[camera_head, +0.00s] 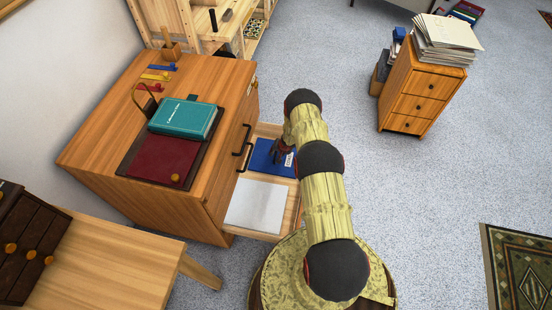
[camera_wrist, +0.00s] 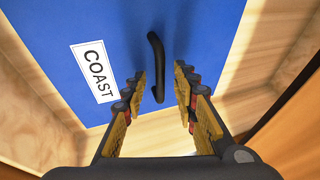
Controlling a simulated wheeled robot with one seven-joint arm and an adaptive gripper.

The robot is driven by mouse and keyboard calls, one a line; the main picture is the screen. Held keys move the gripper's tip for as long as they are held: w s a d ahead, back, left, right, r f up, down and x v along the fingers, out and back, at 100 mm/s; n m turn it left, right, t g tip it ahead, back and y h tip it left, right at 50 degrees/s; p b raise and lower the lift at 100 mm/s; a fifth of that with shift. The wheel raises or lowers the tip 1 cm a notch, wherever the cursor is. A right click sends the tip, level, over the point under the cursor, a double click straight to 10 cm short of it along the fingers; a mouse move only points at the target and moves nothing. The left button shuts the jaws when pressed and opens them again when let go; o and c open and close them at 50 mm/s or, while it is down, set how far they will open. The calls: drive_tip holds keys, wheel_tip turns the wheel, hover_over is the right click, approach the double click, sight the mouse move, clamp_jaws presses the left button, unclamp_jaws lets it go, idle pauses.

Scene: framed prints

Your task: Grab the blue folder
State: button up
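The blue folder (camera_head: 262,158) lies flat in the open drawer below the wooden cabinet top. It fills much of the wrist view (camera_wrist: 70,25), with a white label reading "COAST" (camera_wrist: 94,72). A black curved handle (camera_wrist: 154,48) stands out against the blue surface; I cannot tell for certain that it is fixed to the folder. My gripper (camera_head: 284,152) is over the folder's right part. In the wrist view, my gripper (camera_wrist: 160,82) is open, with a finger on each side of the handle's line and a gap between them. My gripper hides part of the folder.
A white sheet or folder (camera_head: 256,205) lies beside the blue one in the drawer. The drawer's walls (camera_wrist: 275,50) are close around. The cabinet (camera_head: 95,150) carries a teal book (camera_head: 183,117) and a dark red folder (camera_head: 160,158). Open floor lies right, before another drawer unit (camera_head: 420,92).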

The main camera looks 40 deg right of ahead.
drive_tip(key=shift+c, duration=1.2)
drive_tip(key=c, duration=0.4)
clamp_jaws()
